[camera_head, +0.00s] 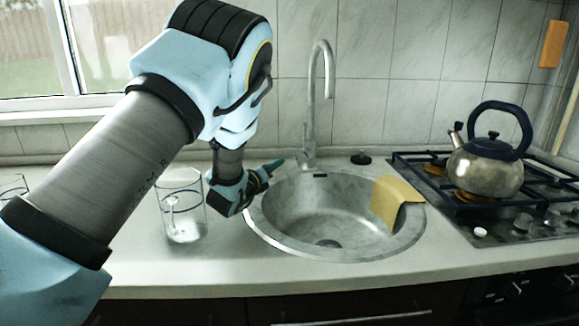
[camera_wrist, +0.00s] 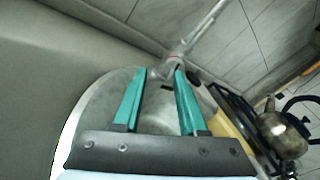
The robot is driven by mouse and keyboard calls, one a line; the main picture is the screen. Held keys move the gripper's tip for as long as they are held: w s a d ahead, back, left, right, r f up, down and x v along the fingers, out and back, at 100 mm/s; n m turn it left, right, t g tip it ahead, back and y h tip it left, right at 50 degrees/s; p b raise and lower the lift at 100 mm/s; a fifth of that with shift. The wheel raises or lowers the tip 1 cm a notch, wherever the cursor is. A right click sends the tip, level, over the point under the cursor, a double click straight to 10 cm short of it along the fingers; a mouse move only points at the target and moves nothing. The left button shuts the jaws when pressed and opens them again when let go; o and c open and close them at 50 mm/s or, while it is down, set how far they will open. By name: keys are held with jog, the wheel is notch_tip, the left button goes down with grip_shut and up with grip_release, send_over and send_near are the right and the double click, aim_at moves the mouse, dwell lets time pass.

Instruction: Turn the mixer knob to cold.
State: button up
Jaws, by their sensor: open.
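The mixer (camera_head: 328,82) is a tall grey tap with a curved spout, standing behind the sink. A thin upright lever (camera_head: 305,137), which looks like its knob, shows on the left of its body; its exact setting is too small to tell. My gripper (camera_head: 277,164) is open and empty, low over the sink's back left rim, left of the mixer's base and apart from it. In the wrist view my gripper's green fingers (camera_wrist: 160,74) point toward the mixer (camera_wrist: 179,52), whose base lies just beyond the right fingertip. The knob is not clear in that view.
The round sink (camera_head: 290,205) has a yellow cloth (camera_head: 388,203) over its right rim. A glass mug (camera_head: 183,212) stands just left of my gripper. A kettle (camera_head: 485,168) sits on the gas hob (camera_head: 455,208) at right. A black stopper (camera_head: 361,158) lies behind the sink.

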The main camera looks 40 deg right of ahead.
aim_at(296, 156)
jog(key=shift+d+m+g+h+p, duration=0.45)
jog(key=shift+d+m, duration=0.9)
jog(key=shift+d, duration=0.8)
jog(key=shift+d+m+g+h+p, duration=0.25)
jog(key=shift+d+m+g+p, duration=0.25)
jog(key=shift+d+m, duration=1.25)
jog(key=shift+d+n, duration=0.35)
jog(key=shift+n, duration=0.05)
grip_shut()
